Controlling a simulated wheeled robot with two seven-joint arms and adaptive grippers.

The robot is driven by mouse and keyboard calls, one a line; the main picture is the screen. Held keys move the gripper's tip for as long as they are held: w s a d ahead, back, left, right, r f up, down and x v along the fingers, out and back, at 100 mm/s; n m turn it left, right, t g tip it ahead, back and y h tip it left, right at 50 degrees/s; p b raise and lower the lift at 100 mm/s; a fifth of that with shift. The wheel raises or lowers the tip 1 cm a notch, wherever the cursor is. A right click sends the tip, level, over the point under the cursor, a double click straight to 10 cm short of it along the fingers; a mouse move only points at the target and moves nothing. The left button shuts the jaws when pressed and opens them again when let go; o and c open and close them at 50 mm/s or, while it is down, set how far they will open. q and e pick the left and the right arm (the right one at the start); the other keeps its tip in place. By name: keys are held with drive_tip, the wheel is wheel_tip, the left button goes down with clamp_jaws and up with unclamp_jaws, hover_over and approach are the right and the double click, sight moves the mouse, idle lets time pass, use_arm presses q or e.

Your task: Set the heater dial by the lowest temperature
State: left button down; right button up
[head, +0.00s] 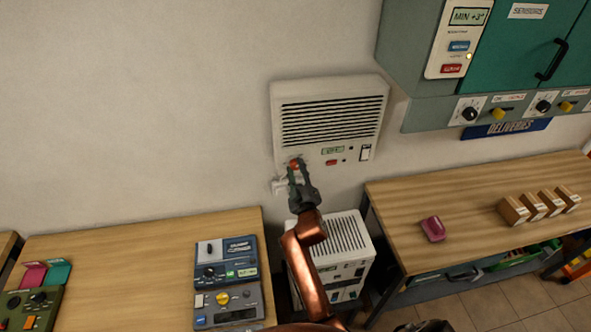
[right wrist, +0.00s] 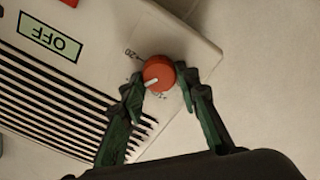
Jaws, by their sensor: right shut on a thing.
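A white wall heater (head: 330,91) with dark slats hangs on the wall. Its red-orange dial (head: 295,163) is at the lower left of its front. In the right wrist view the dial (right wrist: 158,75) shows a white pointer mark and a "20" printed beside it. My right gripper (head: 296,168) has its fingers shut on the dial, one on each side. A heater display (right wrist: 50,37) reads OFF, upside down in the wrist view. The cabinet display (head: 468,17) at the upper right reads MIN +3°. My left gripper is not in view.
A white slatted unit (head: 346,236) stands on the floor below the heater. A wooden bench (head: 150,240) with devices is on the left. Another bench (head: 470,200) on the right holds small boxes and a pink item (head: 432,229). A teal cabinet (head: 515,75) hangs upper right.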

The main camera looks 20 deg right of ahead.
sight(294, 141)
drive_tip(key=shift+f, duration=0.15)
drive_tip(key=o, duration=1.2)
drive_tip(key=shift+c, duration=0.2)
wheel_tip(294, 141, up, 10)
drive_tip(key=shift+r, duration=0.1)
